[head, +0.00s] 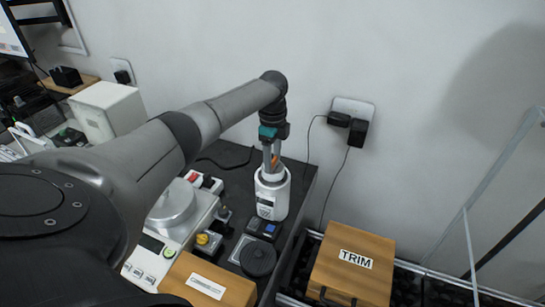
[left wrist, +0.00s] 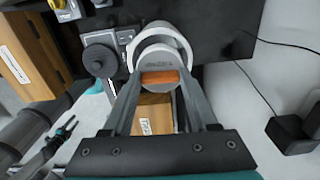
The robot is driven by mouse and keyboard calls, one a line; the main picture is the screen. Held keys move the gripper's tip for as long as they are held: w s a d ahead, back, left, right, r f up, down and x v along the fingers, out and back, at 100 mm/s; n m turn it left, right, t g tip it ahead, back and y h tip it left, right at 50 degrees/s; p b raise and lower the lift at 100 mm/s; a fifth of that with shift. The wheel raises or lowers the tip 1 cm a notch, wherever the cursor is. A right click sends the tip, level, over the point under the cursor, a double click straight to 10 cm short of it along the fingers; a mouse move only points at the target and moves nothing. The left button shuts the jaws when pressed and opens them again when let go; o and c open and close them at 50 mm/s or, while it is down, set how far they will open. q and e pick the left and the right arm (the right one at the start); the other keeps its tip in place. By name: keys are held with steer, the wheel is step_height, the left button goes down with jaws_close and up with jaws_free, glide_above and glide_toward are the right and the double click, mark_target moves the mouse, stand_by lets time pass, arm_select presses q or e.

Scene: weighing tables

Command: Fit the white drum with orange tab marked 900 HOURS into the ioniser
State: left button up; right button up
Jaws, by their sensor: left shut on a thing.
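My left gripper (head: 272,162) comes down from above over the white ioniser (head: 272,200), which stands upright near the right end of the dark table. In the left wrist view the gripper (left wrist: 160,84) is shut on the orange tab (left wrist: 160,76). The tab sits on the pale round top of the white drum (left wrist: 153,60). The drum lies over or inside the ioniser's round white rim (left wrist: 184,45); how deep it sits I cannot tell. Its marking is too small to read. My right gripper is not in view.
A scale with a round pan (head: 172,208) stands left of the ioniser. A dark round knob (head: 258,259) is in front of it. A wooden box marked TRIM (head: 350,268) is at the right, and another labelled box (head: 207,284) is in front.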

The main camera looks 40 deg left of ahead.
arm_select(q)
steer(key=shift+f+b, duration=1.85)
steer(key=shift+f, duration=1.35)
steer(key=o, duration=1.5)
steer(key=shift+c, duration=0.2)
steer(key=shift+w+r, duration=0.1)
steer(key=shift+r, duration=0.45)
step_height(320, 180, up, 14)
steer(key=shift+r+p, duration=0.1)
steer(key=shift+p, duration=0.7)
